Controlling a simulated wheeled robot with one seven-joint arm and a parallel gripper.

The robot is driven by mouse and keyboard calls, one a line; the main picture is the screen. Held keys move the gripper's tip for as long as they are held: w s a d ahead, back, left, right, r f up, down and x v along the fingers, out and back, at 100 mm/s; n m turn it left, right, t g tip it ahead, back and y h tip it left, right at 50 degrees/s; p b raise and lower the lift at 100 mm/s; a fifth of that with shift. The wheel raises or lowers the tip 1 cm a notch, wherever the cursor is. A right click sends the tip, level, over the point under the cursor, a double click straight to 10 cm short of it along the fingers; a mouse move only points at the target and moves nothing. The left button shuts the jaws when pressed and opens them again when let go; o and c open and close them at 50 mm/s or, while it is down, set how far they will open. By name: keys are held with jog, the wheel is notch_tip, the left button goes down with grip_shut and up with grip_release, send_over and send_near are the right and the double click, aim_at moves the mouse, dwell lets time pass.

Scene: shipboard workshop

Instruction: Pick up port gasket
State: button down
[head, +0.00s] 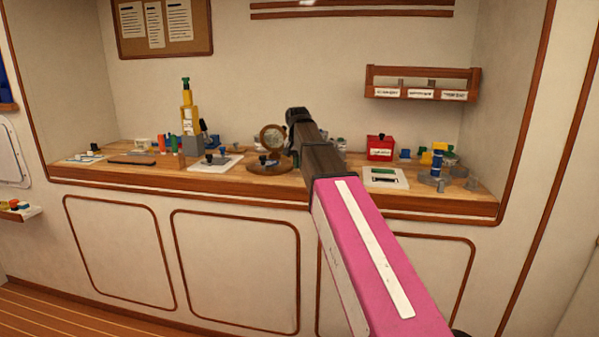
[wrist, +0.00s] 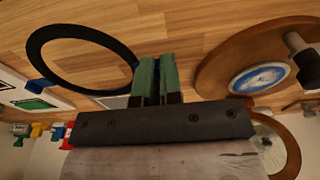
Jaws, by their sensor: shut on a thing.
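The port gasket appears to be the thin black ring (wrist: 84,31) in the wrist view, with a small blue tab on its lower left edge. Its right edge meets the green fingers of my gripper (wrist: 154,76). The fingers are close together and shut on it, with the ring reaching out to the left over the wooden bench top. I cannot tell how far it is above the wood. In the head view my arm hides the fingers, and I cannot make out the ring.
A round wooden base (wrist: 215,75) with a blue-and-white disc lies right of my fingers. A round-rimmed glass (head: 272,137) stands near it. A red box (head: 380,148), a white panel (head: 398,180) and blue and yellow parts (head: 438,160) crowd the bench (head: 335,187) at right.

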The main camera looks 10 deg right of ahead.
jog(key=s+a+r, duration=0.5)
jog(key=a+r, duration=0.2)
jog(key=a, duration=0.3)
jog(key=shift+a+r, duration=0.25)
